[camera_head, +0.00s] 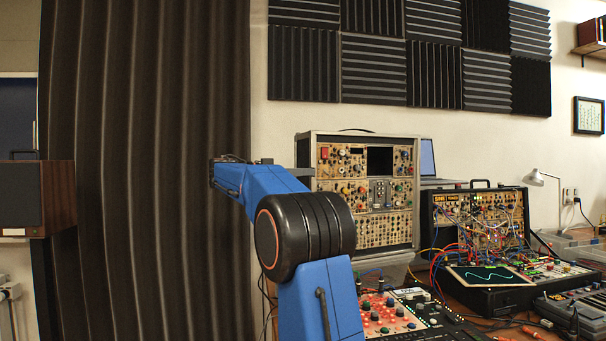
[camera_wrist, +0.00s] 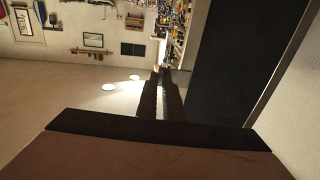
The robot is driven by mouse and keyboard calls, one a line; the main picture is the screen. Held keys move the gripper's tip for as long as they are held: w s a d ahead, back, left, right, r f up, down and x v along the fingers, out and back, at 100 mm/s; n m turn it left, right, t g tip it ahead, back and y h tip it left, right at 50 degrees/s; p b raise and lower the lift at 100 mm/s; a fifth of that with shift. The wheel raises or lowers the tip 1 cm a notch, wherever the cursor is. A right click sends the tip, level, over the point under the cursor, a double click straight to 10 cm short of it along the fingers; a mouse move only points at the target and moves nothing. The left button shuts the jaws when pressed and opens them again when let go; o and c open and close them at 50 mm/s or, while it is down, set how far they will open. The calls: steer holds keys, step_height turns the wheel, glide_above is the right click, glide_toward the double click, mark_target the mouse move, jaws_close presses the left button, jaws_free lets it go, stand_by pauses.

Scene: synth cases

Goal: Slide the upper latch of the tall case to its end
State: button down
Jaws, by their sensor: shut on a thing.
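The tall case (camera_head: 409,146) stands upright on the desk in the head view, its front filled with knobs and panels. Its dark side (camera_wrist: 232,60) seems to fill the right of the wrist view. My arm reaches up in front and bends toward the case's left side. My gripper (camera_wrist: 162,95) shows in the wrist view as two dark fingers close together beside the case's edge. It is shut on a small part there, apparently the upper latch, largely hidden between the fingers. My arm hides the fingertips in the head view, and how far the latch has slid cannot be told.
A smaller open case (camera_head: 480,205) with patch cables stands right of the tall case. A mixer (camera_head: 390,312) with coloured knobs lies in front. A dark curtain (camera_head: 150,120) hangs at the left, with a speaker (camera_head: 35,195) before it.

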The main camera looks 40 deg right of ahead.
stand_by(0.8)
steer(key=shift+w+d, duration=0.25)
steer(key=shift+w, duration=0.4)
steer(key=shift+w+d, duration=0.25)
steer(key=shift+w, duration=0.4)
steer(key=c, duration=1.9)
jaws_free()
steer(key=shift+w, duration=0.1)
steer(key=shift+o, duration=0.2)
steer(key=v, duration=1.7)
steer(key=shift+a, duration=0.2)
